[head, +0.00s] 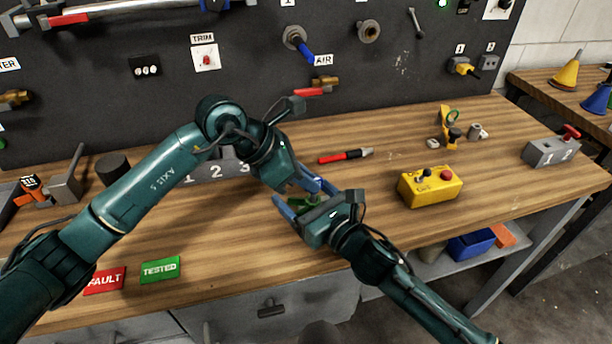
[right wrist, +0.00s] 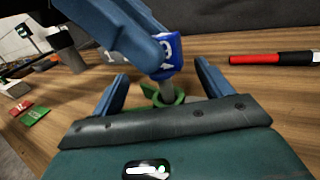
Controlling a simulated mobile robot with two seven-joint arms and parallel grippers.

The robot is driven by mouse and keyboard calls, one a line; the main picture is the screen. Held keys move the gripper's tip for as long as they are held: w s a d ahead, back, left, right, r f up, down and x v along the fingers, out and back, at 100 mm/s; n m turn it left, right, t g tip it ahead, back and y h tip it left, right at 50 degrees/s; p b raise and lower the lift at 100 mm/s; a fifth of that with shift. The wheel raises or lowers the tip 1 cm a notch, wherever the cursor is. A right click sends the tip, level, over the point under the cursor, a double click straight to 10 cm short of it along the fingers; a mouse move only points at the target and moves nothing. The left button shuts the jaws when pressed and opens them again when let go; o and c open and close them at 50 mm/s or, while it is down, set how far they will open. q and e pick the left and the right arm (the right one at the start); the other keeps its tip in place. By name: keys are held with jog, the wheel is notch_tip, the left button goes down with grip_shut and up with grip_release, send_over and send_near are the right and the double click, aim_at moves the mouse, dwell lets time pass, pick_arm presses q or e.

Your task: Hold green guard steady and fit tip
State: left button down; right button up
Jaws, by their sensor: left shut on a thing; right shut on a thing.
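My left gripper (head: 313,184) reaches down from the upper left, shut on a blue tip (right wrist: 172,55) with white print and a grey stem below. My right gripper (head: 303,200) is over the front middle of the bench, shut on the green guard (right wrist: 182,99); the guard also shows in the head view (head: 302,202), partly hidden by fingers. In the right wrist view the guard lies between my right fingers. The tip is directly above the guard and its grey stem reaches down to it. How far the stem sits inside is hidden.
A yellow control box (head: 430,186) stands to the right. Green TESTED (head: 160,270) and red FAULT (head: 104,281) plates lie at front left. A dark panel (head: 250,75) with fittings rises behind the bench.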

pick_arm(q)
jog(key=shift+f, duration=1.1)
jog(key=c, duration=1.1)
grip_release()
jog(key=shift+s, duration=0.1)
jog(key=v, duration=0.7)
